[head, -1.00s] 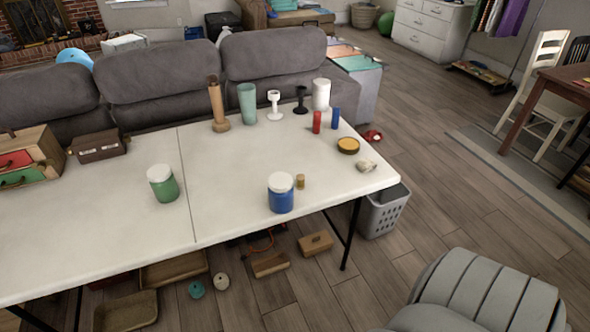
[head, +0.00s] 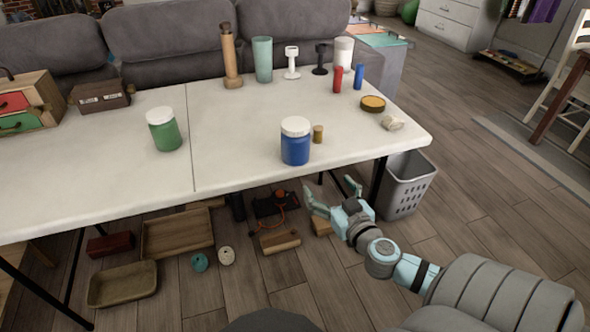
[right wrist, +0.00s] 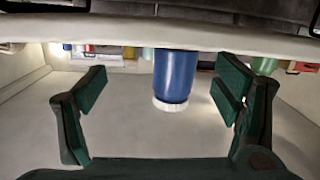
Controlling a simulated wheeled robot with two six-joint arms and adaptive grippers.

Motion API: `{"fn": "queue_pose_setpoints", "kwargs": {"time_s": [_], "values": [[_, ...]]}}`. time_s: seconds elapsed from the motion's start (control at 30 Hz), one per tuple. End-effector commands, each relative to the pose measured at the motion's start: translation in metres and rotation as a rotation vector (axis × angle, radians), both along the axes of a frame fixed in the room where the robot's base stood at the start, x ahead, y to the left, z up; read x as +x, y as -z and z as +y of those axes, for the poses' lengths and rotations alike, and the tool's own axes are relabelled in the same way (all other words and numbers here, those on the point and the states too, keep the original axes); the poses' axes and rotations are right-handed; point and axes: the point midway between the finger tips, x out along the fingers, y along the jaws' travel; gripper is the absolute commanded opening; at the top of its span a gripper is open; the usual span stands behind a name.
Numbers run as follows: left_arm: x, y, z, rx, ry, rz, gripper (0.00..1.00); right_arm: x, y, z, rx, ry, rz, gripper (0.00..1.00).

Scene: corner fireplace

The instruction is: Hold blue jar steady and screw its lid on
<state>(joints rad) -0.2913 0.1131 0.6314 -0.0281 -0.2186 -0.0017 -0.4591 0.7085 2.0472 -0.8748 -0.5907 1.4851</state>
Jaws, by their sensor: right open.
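The blue jar (head: 295,149) stands upright near the front edge of the white table. A white lid (head: 295,126) sits on top of it; I cannot tell how tightly. My right gripper (head: 334,191) is open and empty, in front of the table's front edge, to the right of and nearer than the jar. The right wrist view looks upside down. There the blue jar (right wrist: 175,76) hangs lid down between the open fingers in the picture, apart from both, with its lid (right wrist: 171,105) below. My left gripper is not in view.
A small cork-coloured cylinder (head: 318,134) stands close right of the jar. A green jar (head: 164,133) with a white lid stands further left on the table (head: 240,140). A yellow-topped round tin (head: 372,103) lies at the right. A grey basket (head: 407,185) stands on the floor.

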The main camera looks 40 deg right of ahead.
Motion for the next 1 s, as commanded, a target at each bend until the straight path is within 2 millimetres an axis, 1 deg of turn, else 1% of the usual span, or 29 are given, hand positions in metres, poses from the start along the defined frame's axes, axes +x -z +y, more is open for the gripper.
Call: {"fn": "queue_pose_setpoints", "kwargs": {"time_s": [0.03, 0.1, 0.13, 0.23, 0.47, 0.57, 0.83, 0.9, 1.0], "values": [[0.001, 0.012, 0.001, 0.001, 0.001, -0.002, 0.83, 0.002, -0.012, 0.010, 0.013, -0.027, -0.057, 0.83], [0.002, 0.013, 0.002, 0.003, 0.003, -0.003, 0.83, 0.003, -0.030, 0.019, 0.032, -0.050, -0.108, 0.83], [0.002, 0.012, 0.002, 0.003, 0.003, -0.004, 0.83, 0.003, -0.035, 0.021, 0.036, -0.054, -0.119, 0.83], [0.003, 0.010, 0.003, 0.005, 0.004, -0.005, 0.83, 0.003, -0.040, 0.022, 0.041, -0.056, -0.127, 0.83], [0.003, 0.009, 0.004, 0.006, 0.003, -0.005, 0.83, 0.006, -0.039, 0.021, 0.041, -0.054, -0.125, 0.83], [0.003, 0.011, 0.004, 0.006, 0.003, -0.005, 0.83, 0.019, -0.039, 0.018, 0.043, -0.052, -0.125, 0.83], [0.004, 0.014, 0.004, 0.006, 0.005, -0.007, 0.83, 0.074, -0.040, 0.005, 0.045, -0.052, -0.127, 0.83], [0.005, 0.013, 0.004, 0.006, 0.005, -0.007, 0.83, 0.084, -0.040, 0.002, 0.044, -0.053, -0.123, 0.83], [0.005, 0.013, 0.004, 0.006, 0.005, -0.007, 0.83, 0.092, -0.040, 0.001, 0.043, -0.054, -0.123, 0.83]]}}
